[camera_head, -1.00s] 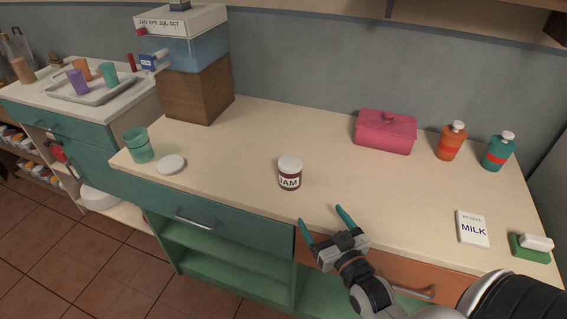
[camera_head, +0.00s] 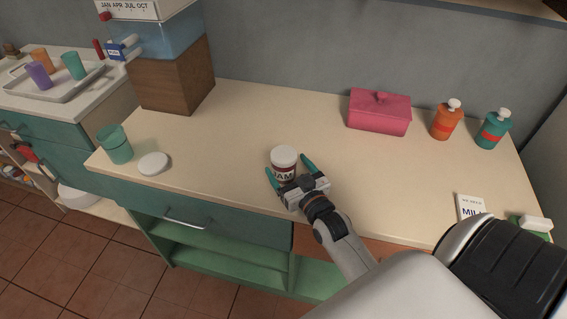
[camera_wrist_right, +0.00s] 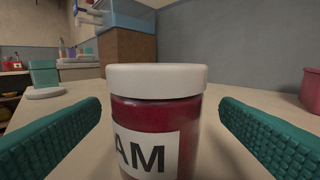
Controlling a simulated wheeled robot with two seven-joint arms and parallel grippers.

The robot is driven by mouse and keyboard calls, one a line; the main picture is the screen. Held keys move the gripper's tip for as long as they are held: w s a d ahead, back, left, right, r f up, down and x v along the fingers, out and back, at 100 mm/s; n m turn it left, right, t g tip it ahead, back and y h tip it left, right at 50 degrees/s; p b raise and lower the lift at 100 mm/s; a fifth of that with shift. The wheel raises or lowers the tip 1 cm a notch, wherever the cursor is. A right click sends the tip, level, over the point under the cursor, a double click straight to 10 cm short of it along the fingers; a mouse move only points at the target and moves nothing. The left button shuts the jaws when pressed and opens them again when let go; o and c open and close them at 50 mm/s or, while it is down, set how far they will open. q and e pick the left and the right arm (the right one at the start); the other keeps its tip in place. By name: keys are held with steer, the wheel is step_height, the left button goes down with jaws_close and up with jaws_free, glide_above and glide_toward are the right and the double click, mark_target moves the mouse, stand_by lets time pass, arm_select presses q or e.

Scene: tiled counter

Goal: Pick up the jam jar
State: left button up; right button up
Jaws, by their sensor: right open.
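The jam jar (camera_head: 284,161) stands upright on the counter near its front edge, dark red with a white lid and a white label. It fills the middle of the right wrist view (camera_wrist_right: 156,112). My right gripper (camera_head: 290,172) is open, with its teal fingers on either side of the jar. In the wrist view a gap shows between the jar and each finger (camera_wrist_right: 265,135). The jar's lower part is hidden in the head view by the gripper. My left gripper is not in view.
A teal cup (camera_head: 116,145) and a white round lid (camera_head: 153,163) sit to the left. A pink box (camera_head: 379,112), an orange bottle (camera_head: 446,120) and a teal bottle (camera_head: 493,129) stand at the back right. The milk card (camera_head: 470,206) is partly covered by my arm. The counter behind the jar is clear.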

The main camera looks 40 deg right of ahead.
steer(key=w, duration=0.4)
steer(key=shift+w+d+p, duration=0.15)
steer(key=shift+w+p, duration=0.15)
steer(key=shift+r, duration=0.1)
steer(key=shift+s, duration=0.1)
steer(key=shift+c, duration=0.5)
steer(key=c, duration=1.2)
steer(key=shift+c, duration=0.2)
steer(key=shift+r, duration=0.1)
